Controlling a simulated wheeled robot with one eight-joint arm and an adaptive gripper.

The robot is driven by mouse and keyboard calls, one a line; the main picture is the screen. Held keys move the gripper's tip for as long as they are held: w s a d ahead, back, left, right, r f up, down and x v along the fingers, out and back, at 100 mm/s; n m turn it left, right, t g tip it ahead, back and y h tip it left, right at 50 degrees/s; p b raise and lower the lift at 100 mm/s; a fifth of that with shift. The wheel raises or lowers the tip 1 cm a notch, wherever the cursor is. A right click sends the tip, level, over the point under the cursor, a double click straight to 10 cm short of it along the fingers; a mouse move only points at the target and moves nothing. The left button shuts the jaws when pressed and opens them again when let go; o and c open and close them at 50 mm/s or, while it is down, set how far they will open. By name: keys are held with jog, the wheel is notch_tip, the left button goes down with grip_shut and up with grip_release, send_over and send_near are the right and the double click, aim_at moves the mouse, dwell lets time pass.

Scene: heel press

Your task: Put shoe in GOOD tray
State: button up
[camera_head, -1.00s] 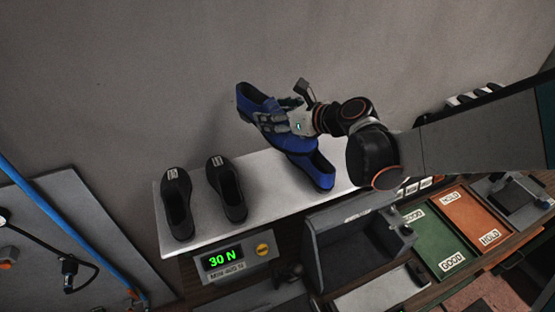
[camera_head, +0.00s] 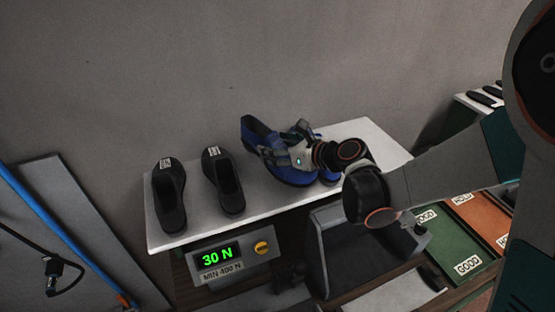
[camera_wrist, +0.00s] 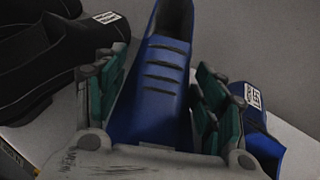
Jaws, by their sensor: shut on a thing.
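A blue shoe with a dark sole (camera_head: 258,136) is in my gripper (camera_head: 288,151), at or just above the white shelf; I cannot tell whether it touches. In the wrist view the blue shoe (camera_wrist: 158,85) sits between the two green-padded fingers of my gripper (camera_wrist: 165,100), which is shut on it. A second blue shoe (camera_head: 328,176) is mostly hidden behind my gripper; in the wrist view it shows at right with a white label (camera_wrist: 262,138). The green GOOD tray (camera_head: 452,244) lies at the lower right, partly covered by my arm.
Two black labelled shoes (camera_head: 168,190) stand on the left of the white shelf (camera_head: 270,203). A display reading 30 N (camera_head: 217,256) is below its front edge. A grey fixture (camera_head: 345,250) stands between shelf and trays. An orange HOLD tray (camera_head: 488,222) adjoins the green one.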

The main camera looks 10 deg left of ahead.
jog(key=shift+f+b, duration=0.7)
jog(key=shift+f, duration=0.85)
jog(key=shift+f, duration=0.2)
jog(key=o, duration=1.1)
jog(key=shift+r, duration=0.1)
jog(key=shift+r, duration=0.2)
jog(key=v, duration=1.2)
